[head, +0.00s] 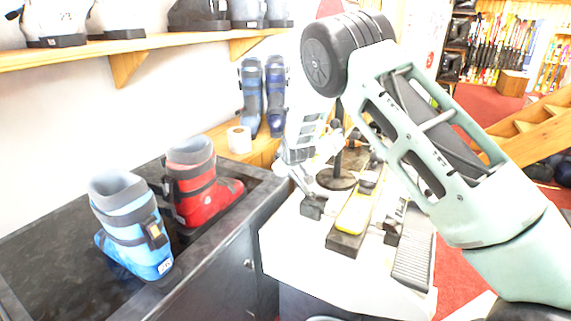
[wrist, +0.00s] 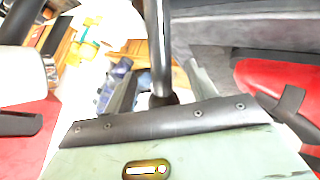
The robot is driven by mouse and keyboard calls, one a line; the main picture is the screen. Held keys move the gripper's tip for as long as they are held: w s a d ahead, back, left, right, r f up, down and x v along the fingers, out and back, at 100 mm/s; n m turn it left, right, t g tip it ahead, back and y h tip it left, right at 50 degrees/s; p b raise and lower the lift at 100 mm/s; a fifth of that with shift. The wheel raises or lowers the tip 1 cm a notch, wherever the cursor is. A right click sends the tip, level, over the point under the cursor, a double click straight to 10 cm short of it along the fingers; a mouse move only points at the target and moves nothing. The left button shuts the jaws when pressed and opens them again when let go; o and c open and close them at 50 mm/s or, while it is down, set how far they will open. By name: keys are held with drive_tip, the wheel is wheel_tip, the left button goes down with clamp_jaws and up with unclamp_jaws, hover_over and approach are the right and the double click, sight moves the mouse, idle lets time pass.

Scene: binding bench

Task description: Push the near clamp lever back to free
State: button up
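My gripper (head: 310,150) is above the back left part of the white bench (head: 290,245), partly hidden by my arm in the head view. In the wrist view its two fingers (wrist: 162,88) stand apart, with a dark upright bar (wrist: 158,45) showing between them. I cannot tell whether they touch it. In the head view a black post (head: 338,150) on a round base stands beside the gripper. Dark clamp blocks (head: 312,207) and (head: 392,232) sit on the bench either side of a yellow-topped dark block (head: 355,212). I cannot make out the near clamp lever clearly.
A blue boot (head: 130,225) and a red boot (head: 200,185) stand on the dark counter (head: 50,240) to the left. A white roll (head: 239,139) and dark blue boots (head: 263,95) stand behind. A wooden shelf (head: 190,43) runs above. Red floor lies right of the bench.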

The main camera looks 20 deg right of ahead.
drive_tip(key=shift+a+r, duration=0.1)
drive_tip(key=shift+r, duration=0.1)
drive_tip(key=b+v, duration=0.2)
drive_tip(key=v, duration=1.5)
drive_tip(key=shift+s+b, duration=0.2)
drive_tip(key=shift+b, duration=0.15)
drive_tip(key=shift+f, duration=0.1)
drive_tip(key=shift+c, duration=0.3)
